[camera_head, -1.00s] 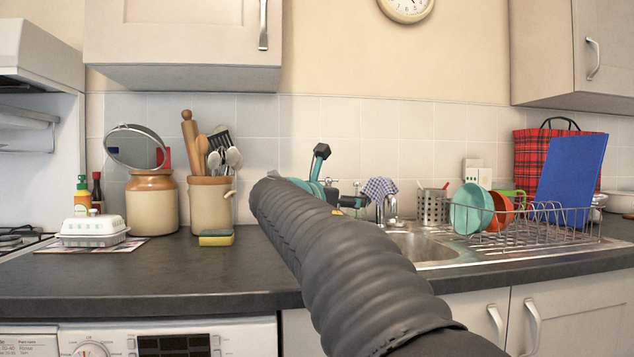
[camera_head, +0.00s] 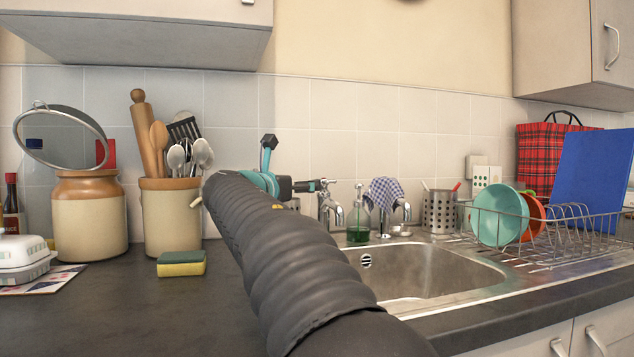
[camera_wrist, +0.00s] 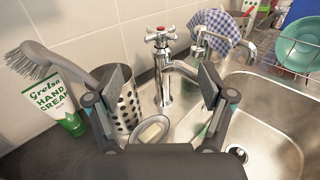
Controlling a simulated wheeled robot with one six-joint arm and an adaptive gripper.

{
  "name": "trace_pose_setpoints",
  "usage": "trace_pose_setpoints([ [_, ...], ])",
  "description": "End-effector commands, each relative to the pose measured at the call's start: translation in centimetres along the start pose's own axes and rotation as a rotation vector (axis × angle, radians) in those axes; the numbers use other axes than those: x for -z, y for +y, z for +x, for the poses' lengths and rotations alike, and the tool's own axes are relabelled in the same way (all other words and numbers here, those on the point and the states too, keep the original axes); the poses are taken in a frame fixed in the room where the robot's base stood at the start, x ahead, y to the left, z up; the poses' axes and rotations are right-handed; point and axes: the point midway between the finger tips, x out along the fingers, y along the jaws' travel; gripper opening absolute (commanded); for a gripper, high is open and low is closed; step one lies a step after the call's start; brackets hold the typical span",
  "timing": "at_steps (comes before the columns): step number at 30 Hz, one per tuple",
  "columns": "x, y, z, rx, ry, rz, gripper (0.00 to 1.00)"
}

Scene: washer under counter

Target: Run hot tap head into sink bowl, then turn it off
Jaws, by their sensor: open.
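The hot tap (camera_wrist: 161,70) is chrome, with a cross head marked by a red dot (camera_wrist: 152,37). It stands upright at the back edge of the sink bowl (camera_wrist: 275,110). Its spout points right toward the bowl, and no water stream shows. In the wrist view my gripper (camera_wrist: 163,83) is open and empty, with one finger on each side of the tap in the picture; I cannot tell the depth gap. In the head view the tap (camera_head: 325,204) stands just right of my gripper (camera_head: 307,186), which is partly hidden by my arm. The bowl (camera_head: 415,275) is partly hidden too.
A second tap (camera_head: 407,210) with a checked cloth (camera_head: 383,192) stands right of it. A green soap bottle (camera_head: 358,222) stands between them. In the wrist view, a perforated holder (camera_wrist: 127,105), brush (camera_wrist: 38,62), hand cream (camera_wrist: 48,100) and soap dish (camera_wrist: 150,131) crowd the left. A dish rack (camera_head: 560,230) is right.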

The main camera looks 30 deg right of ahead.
Motion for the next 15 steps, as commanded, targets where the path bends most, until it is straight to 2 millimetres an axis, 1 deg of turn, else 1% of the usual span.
trace_pose_setpoints([
  [15, -0.1, 0.0, 9.1, 0.002, 0.001, -0.001, 0.81],
])
